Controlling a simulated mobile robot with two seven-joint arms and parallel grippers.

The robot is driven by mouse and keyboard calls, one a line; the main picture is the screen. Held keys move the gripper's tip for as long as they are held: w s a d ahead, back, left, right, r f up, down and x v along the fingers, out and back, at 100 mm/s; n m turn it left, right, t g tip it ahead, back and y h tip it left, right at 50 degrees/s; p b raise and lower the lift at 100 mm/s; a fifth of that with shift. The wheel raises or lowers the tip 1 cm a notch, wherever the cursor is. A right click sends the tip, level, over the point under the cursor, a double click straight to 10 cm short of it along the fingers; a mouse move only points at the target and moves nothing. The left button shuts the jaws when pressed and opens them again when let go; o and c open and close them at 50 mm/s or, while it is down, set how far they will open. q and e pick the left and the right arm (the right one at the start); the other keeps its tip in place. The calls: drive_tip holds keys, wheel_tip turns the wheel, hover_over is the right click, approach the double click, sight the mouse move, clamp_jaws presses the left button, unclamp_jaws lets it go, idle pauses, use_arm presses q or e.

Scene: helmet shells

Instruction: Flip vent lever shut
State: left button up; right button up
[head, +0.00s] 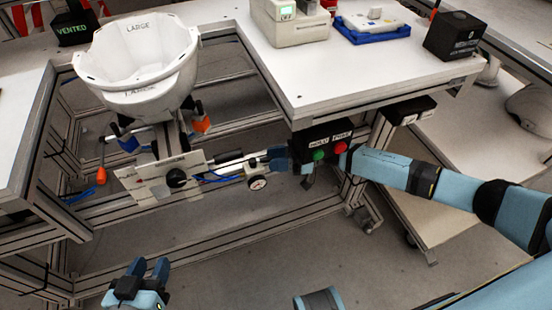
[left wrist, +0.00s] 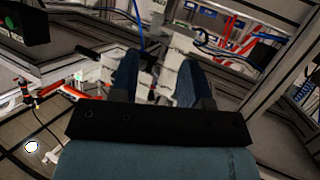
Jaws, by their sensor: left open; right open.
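A white helmet shell (head: 140,58) marked LARGE sits on a fixture between the benches. Below it is a white panel (head: 140,182) with a black knob (head: 177,178). A lever with an orange end (head: 101,174) hangs left of it. A round gauge (head: 257,183) is on the line to the right. I cannot tell which part is the vent lever. My right gripper (head: 273,160) reaches in from the right, open, close above the gauge and partly hidden by the button box. My left gripper (head: 150,267) is open and empty, low and apart from the panel; its fingers show in the left wrist view (left wrist: 158,75).
A button box (head: 325,148) with green and red buttons hangs under the right bench (head: 350,75). Devices and a blue tray (head: 369,33) stand on that bench. Metal frame rails cross below the fixture. The floor (head: 230,260) between my grippers is clear.

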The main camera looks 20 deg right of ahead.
clamp_jaws()
